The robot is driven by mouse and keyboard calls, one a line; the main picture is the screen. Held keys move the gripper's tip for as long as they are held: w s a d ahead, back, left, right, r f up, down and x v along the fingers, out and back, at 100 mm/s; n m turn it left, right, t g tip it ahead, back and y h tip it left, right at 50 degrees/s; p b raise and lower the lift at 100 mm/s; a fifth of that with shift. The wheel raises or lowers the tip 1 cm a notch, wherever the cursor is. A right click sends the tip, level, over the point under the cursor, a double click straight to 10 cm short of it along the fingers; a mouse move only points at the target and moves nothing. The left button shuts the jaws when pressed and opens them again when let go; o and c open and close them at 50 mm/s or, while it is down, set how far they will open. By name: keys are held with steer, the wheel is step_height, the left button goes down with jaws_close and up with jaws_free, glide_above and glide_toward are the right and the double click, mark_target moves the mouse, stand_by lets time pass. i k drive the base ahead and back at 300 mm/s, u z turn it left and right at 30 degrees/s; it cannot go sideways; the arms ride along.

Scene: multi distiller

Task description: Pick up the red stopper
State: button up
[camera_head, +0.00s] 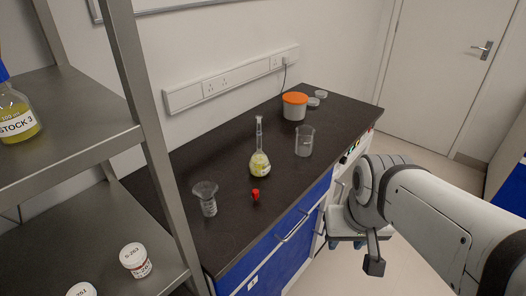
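The small red stopper (255,195) stands on the black bench top (222,232) near its front edge. It is just in front of a volumetric flask (259,164) that holds yellow liquid, and apart from my gripper. My gripper (374,264) is in front of the bench, to the right of the stopper and lower in the picture. One dark fingertip shows. The other finger cannot be made out, so its opening is unclear. I see nothing held in it.
A glass vessel with a wide top (207,198) stands left of the stopper. A beaker (304,142) and a white tub with an orange lid (294,106) stand behind to the right. A metal shelf (70,120) with bottles is at left. Bench around the stopper's right is clear.

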mark_target(255, 192)
steer(key=z, duration=0.65)
steer(key=k, duration=1.05)
steer(key=z, duration=0.8)
steer(key=i, duration=1.45)
steer(key=u, duration=1.5)
steer(key=i, duration=0.9)
steer(key=u, duration=0.55)
steer(key=k, duration=0.9)
steer(key=u, duration=0.15)
steer(key=i, duration=0.9)
steer(key=z, duration=0.1)
